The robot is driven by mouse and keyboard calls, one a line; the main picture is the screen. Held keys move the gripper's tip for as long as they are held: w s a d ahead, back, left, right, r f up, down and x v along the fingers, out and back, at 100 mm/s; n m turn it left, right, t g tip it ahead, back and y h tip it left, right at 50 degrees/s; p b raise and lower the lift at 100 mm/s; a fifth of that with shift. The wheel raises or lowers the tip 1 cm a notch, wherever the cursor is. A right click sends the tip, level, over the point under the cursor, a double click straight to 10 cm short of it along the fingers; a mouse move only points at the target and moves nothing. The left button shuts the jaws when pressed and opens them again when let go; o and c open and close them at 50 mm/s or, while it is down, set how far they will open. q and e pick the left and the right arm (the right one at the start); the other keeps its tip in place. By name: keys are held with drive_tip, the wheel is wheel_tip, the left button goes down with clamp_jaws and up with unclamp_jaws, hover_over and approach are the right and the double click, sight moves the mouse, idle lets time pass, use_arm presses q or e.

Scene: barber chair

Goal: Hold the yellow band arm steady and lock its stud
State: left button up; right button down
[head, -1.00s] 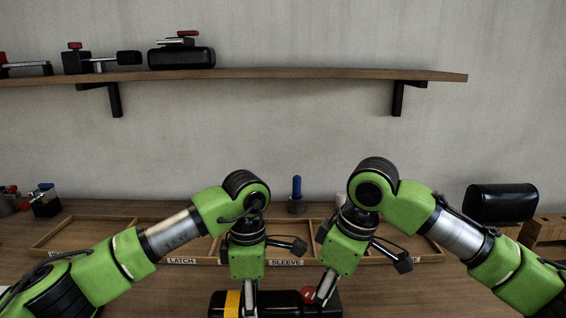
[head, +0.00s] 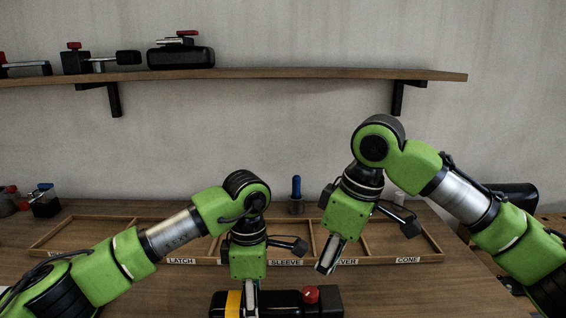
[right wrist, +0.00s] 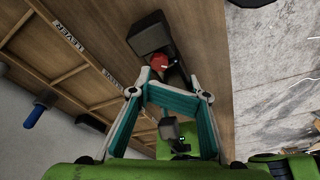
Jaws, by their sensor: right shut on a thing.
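The black fixture (head: 275,305) lies on the table at the bottom centre, with a yellow band (head: 232,303) around its left part. A red-topped stud (head: 311,294) stands on its right part; the red top also shows in the right wrist view (right wrist: 162,62). My left gripper (head: 250,300) points down at the fixture just right of the band; its fingertips are hard to make out. My right gripper (head: 326,268) is above the stud, apart from it. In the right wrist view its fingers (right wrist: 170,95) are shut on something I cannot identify.
A divided wooden tray (head: 220,262) with labels lies behind the fixture, a blue-handled item (head: 296,190) behind it. A wall shelf (head: 250,74) carries several black and red devices. A small black device (head: 45,203) stands at the far left.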

sight(317, 300)
drive_tip(key=shift+w+d+f, duration=0.15)
drive_tip(key=shift+f, duration=0.85)
drive_tip(key=shift+w+d+f, duration=0.2)
drive_tip(key=shift+f, duration=0.8)
drive_tip(key=shift+w+d+f, duration=0.15)
drive_tip(key=shift+f, duration=0.85)
drive_tip(key=shift+a, duration=0.65)
drive_tip(key=shift+s, duration=0.15)
drive_tip(key=shift+s+a, duration=0.25)
drive_tip(key=shift+s, duration=0.05)
